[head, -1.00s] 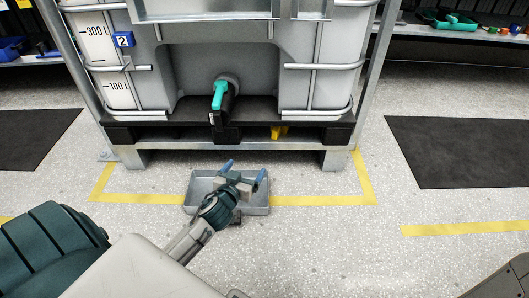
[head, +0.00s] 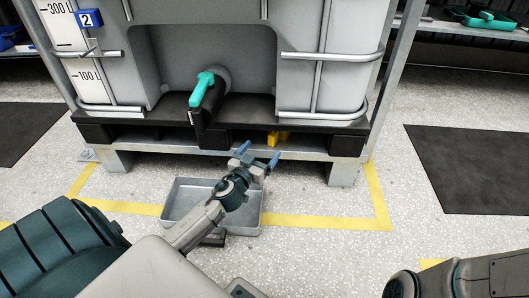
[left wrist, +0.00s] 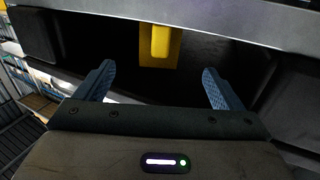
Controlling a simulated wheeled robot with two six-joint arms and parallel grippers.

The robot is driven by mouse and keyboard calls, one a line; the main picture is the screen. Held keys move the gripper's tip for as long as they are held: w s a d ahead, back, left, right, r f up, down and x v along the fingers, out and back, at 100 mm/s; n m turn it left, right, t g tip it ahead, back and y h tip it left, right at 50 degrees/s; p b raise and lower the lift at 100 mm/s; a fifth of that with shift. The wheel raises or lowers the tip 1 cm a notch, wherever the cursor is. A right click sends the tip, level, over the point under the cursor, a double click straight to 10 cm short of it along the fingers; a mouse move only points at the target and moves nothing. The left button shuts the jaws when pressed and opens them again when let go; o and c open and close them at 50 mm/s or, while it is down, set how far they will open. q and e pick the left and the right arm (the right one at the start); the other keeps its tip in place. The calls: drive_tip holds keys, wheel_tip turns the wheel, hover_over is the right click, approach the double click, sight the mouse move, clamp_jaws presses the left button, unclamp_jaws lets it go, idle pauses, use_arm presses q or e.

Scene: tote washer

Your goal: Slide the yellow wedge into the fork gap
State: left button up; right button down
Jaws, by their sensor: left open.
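The yellow wedge (head: 278,138) sits under the tank, in the dark gap of the pallet base (head: 310,141), right of the valve. It also shows in the left wrist view (left wrist: 158,50), upright, beyond my fingertips and roughly midway between them. My left gripper (head: 258,157) is open and empty, just in front of and below the wedge, not touching it. Its blue fingers are spread in the left wrist view (left wrist: 158,88). The inner end of the gap is dark and hidden. My right gripper is not in view; only part of my right arm shows at lower right.
A grey tray (head: 185,203) lies on the floor below my left gripper. A teal-handled valve (head: 205,90) hangs left of the wedge. A metal frame rail (head: 222,151) runs along the pallet's front. Yellow tape marks the floor; free floor lies to the right.

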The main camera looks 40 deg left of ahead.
sight(274, 133)
use_arm(q)
drive_tip(key=w, duration=0.3)
drive_tip(key=w+a, duration=0.1)
drive_tip(key=w, duration=0.6)
drive_tip(key=shift+w+a, duration=0.3)
drive_tip(key=shift+a, duration=0.05)
drive_tip(key=c, duration=0.9)
drive_tip(key=o, duration=0.9)
